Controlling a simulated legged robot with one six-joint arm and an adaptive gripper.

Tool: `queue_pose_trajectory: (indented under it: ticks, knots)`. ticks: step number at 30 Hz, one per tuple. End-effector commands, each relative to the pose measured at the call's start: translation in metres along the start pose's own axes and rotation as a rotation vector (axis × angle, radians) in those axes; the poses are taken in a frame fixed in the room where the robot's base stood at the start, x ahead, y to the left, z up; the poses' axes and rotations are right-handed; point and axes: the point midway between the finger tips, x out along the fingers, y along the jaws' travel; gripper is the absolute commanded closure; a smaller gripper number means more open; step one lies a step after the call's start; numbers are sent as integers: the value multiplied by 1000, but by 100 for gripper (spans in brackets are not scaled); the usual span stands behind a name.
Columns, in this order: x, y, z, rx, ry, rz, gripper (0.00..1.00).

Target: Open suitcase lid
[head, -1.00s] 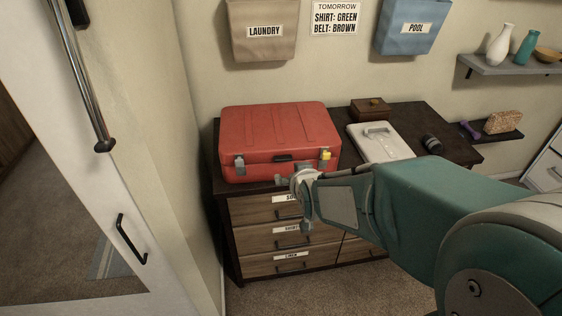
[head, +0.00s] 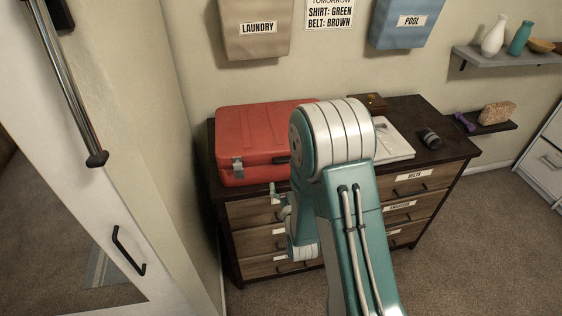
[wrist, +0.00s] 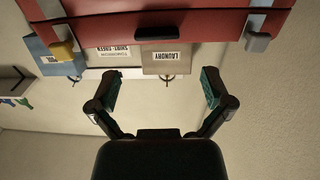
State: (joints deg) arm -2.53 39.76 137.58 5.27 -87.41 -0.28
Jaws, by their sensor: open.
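The red suitcase (head: 258,130) lies shut on the dresser top in the head view, its right part hidden by my arm. Its grey left latch (head: 237,168) shows on the front face. In the wrist view the picture is upside down: the suitcase front (wrist: 190,24) fills the top, with a dark handle (wrist: 157,33), a yellow latch tab (wrist: 63,50) and a grey latch (wrist: 258,42). My gripper (wrist: 162,90) is open and empty, its fingers apart below the suitcase in that picture. In the head view my gripper (head: 277,194) is partly hidden in front of the dresser, close to the suitcase's front.
A white case (head: 395,148), a dark cylinder (head: 430,138) and a small wooden box (head: 371,101) sit on the right of the dresser (head: 455,150). The wall stands close at left. Wall pockets hang above. Carpet (head: 480,235) is clear at right.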

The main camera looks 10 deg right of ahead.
Motion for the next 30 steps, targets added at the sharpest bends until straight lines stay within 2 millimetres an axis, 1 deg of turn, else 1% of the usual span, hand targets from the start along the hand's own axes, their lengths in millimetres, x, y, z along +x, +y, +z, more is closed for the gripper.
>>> queue_pose_trajectory:
  ticks: [1,9,12,15,19,26,27,29,30]
  knots:
    - [9,1,-1,1,4,1,0]
    - [60,1,-1,1,2,2,0]
    - [75,1,-1,1,2,1,0]
    - [86,1,0,1,1,1,0]
    - [94,1,-1,1,0,1,0]
    - [95,1,-1,0,-1,1,0]
    - [95,1,-1,0,-1,1,4]
    - [95,1,-1,0,-1,1,31]
    - [95,1,-1,0,-1,1,49]
